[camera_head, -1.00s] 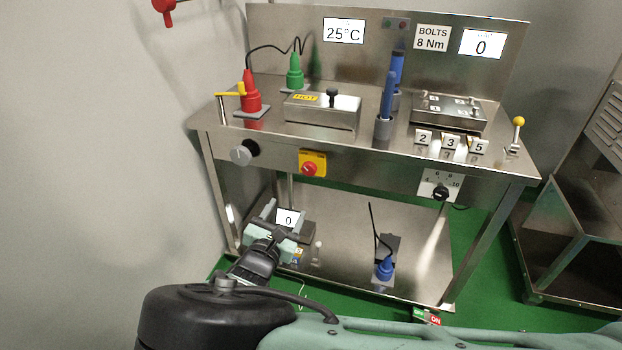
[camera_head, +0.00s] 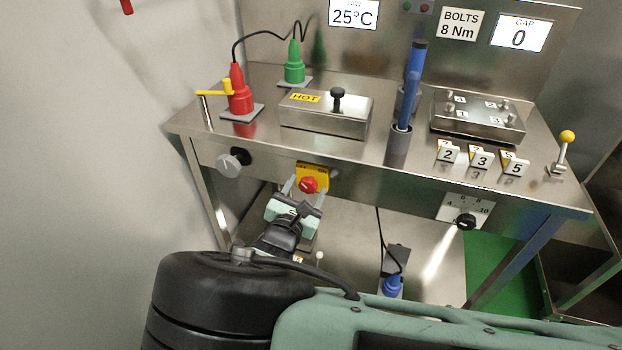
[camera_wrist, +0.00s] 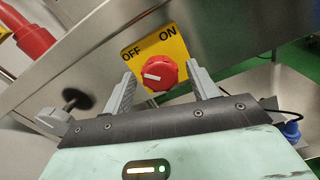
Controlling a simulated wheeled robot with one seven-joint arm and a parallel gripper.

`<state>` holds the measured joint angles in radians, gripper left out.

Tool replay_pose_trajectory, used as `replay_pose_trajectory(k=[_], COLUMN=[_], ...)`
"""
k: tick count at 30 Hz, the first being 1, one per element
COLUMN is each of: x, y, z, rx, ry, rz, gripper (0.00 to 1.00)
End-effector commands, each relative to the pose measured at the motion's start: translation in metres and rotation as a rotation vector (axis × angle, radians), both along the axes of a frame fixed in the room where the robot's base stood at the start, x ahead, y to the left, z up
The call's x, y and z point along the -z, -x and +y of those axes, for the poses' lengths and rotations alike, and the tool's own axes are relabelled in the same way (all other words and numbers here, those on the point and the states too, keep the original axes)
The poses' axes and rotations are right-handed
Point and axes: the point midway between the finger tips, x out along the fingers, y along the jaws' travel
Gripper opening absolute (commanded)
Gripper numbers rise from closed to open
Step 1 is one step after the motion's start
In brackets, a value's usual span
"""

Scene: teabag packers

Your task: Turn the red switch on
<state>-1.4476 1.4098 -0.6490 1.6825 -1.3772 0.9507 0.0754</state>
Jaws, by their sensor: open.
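The red switch (camera_head: 309,185) is a round knob on a yellow plate (camera_head: 322,171) on the front panel of the steel bench. In the wrist view the red switch (camera_wrist: 160,73) carries a white pointer mark directed to the left, toward the OFF label; ON is at the plate's upper right. My gripper (camera_head: 304,188) is open just in front of and slightly below the switch. In the wrist view its two fingers (camera_wrist: 158,88) stand either side of the knob, with gaps between; whether they reach around it I cannot tell.
A grey knob (camera_head: 232,163) sticks out of the panel to the left, and a black dial (camera_head: 465,221) sits to the right. A red plug (camera_head: 240,95), a HOT-labelled box (camera_head: 325,115) and blue tools (camera_head: 411,85) stand on the bench top. The lower shelf is below my gripper.

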Motion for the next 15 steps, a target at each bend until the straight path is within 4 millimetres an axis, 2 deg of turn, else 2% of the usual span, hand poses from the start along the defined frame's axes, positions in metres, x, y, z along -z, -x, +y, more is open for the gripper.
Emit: replay_pose_trajectory(k=[8, 12, 13, 15], x=[-0.0001, 0.0, 0.0, 0.0], y=[0.0002, 0.0002, 0.0001, 0.0001], z=[0.0001, 0.0001, 0.0, 0.0001], rx=[-0.001, -0.001, -0.001, -0.001], ry=[0.0, 0.0, 0.0, 0.0], rz=[0.001, 0.001, 0.001, 0.001], gripper=[0.59, 0.2, 0.14, 0.14])
